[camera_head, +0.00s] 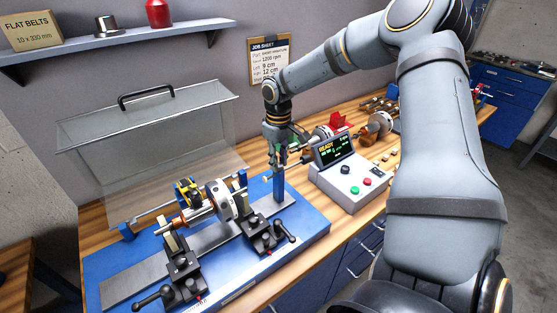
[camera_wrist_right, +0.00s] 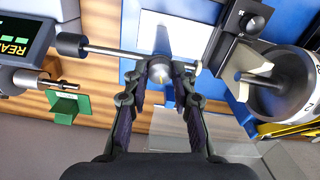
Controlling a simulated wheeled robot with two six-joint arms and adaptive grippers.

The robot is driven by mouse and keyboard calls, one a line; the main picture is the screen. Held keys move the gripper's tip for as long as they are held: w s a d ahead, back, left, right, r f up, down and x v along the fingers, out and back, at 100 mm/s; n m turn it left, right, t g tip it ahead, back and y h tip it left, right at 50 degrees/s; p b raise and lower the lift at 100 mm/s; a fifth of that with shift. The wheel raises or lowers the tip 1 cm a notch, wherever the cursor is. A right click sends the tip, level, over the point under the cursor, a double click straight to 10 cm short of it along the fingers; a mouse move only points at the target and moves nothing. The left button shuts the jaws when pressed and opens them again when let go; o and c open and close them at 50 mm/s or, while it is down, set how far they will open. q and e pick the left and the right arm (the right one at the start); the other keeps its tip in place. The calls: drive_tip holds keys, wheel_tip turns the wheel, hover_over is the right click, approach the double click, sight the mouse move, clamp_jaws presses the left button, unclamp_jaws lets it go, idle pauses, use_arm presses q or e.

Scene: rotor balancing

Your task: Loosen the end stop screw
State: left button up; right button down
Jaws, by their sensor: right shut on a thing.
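The end stop is a blue post (camera_head: 279,187) at the right end of the balancing machine's blue bed (camera_head: 310,225). My right gripper (camera_head: 280,150) points down at the top of this post. In the right wrist view my right gripper (camera_wrist_right: 158,78) has its two fingertips closed around a small round metal screw head (camera_wrist_right: 158,68). A thin metal rod (camera_wrist_right: 112,51) with a dark knob (camera_wrist_right: 70,45) runs to the left beside it. The fingers and the viewing angle hide the screw's thread. My left gripper is out of view.
The rotor (camera_head: 222,200) rests on the machine between black clamps, left of the post. A control box (camera_head: 352,185) with a READY display stands close on the right. A clear cover (camera_head: 150,140) stands open behind. More parts lie on the bench at the back right.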

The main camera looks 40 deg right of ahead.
sight(279, 164)
drive_tip(key=n, duration=0.5)
drive_tip(key=shift+r, duration=0.1)
drive_tip(key=shift+n, duration=0.3)
idle(0.4)
drive_tip(key=c, duration=1.1)
unclamp_jaws()
wheel_tip(279, 164, up, 12)
